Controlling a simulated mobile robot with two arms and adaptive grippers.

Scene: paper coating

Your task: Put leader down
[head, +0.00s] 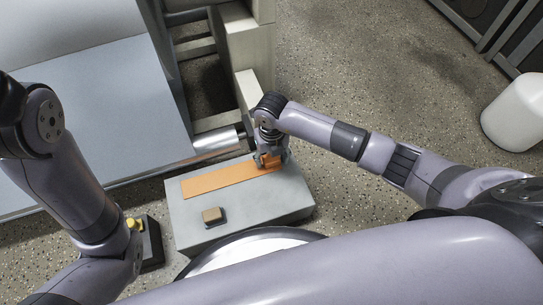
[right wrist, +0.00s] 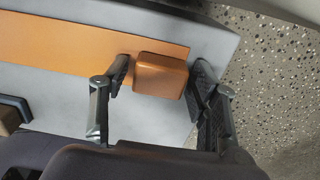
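The leader is a flat orange strip (head: 218,180) with a raised orange block at its right end. It lies on the grey top of a low box (head: 250,205) in the head view. In the right wrist view the strip (right wrist: 60,42) runs left from the block (right wrist: 160,76). My right gripper (head: 270,162) is down at the right end. Its fingers (right wrist: 162,70) stand on either side of the block, with small gaps showing, so it looks open around it. My left arm shows at the left, but its gripper is not in view.
A small brown-topped block (head: 212,215) sits on the box in front of the strip. A metal roller (head: 218,139) and a large pale-blue panel (head: 100,110) lie behind and left. A dark box with a yellow part (head: 152,243) is at lower left. Speckled floor is open at the right.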

